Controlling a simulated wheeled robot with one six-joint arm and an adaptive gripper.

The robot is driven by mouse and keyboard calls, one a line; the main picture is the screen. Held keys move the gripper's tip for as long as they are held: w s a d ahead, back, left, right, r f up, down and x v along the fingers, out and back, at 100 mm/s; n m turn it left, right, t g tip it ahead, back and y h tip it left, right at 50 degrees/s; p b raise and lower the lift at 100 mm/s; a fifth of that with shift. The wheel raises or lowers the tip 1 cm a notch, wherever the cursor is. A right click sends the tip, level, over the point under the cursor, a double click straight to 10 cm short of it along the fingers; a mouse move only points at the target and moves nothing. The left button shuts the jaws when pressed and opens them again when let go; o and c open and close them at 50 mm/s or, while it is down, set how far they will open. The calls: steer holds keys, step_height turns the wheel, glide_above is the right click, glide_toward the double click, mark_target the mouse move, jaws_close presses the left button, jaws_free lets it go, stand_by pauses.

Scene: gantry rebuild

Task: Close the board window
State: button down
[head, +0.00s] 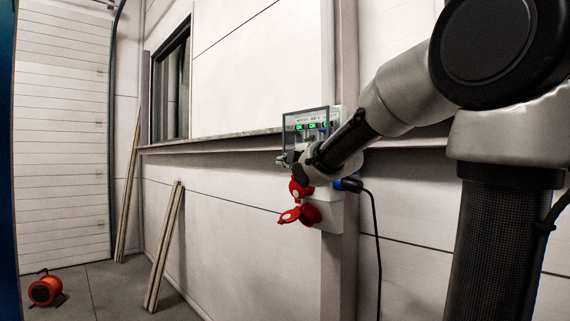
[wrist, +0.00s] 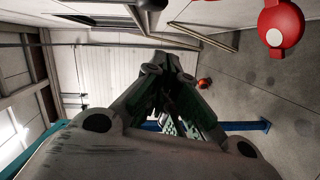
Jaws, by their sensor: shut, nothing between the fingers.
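The board (head: 335,116) is a small light box on the wall pillar. Its window (head: 289,128) is a clear pane with a dark frame, standing out to the left of the box. Green "ON" labels show through the pane. My gripper (head: 297,172) is just below and in front of the window, and its wrist covers part of the board. I cannot tell whether it touches the pane. In the wrist view my gripper (wrist: 172,62) is shut, with its fingertips together and nothing between them. The window is not clearly seen in the wrist view.
Red socket caps (head: 300,214) hang open under the board, and one cap (wrist: 280,27) shows in the wrist view. A blue plug (head: 349,185) with a black cable sits beside them. A ledge (head: 215,145) runs along the wall. Planks (head: 165,245) lean there.

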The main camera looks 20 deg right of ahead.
steer(key=s, duration=0.8)
steer(key=s+d+f+m+g+h, duration=0.2)
steer(key=s+d+f+m+g, duration=0.15)
steer(key=s+f+m, duration=0.35)
steer(key=s+d+f+m+g+h, duration=0.2)
steer(key=d+f+m+g, duration=0.15)
steer(key=f, duration=0.65)
steer(key=s+a+f+m+g+y, duration=0.1)
steer(key=s+a+f+m+g, duration=0.2)
steer(key=s, duration=0.5)
steer(key=s+a+f+m+g+y, duration=0.1)
steer(key=s+a+f+m+g, duration=0.2)
steer(key=s, duration=0.6)
steer(key=shift+s+a+f+y, duration=0.25)
steer(key=shift+a+f+y, duration=0.15)
steer(key=shift+f, duration=0.4)
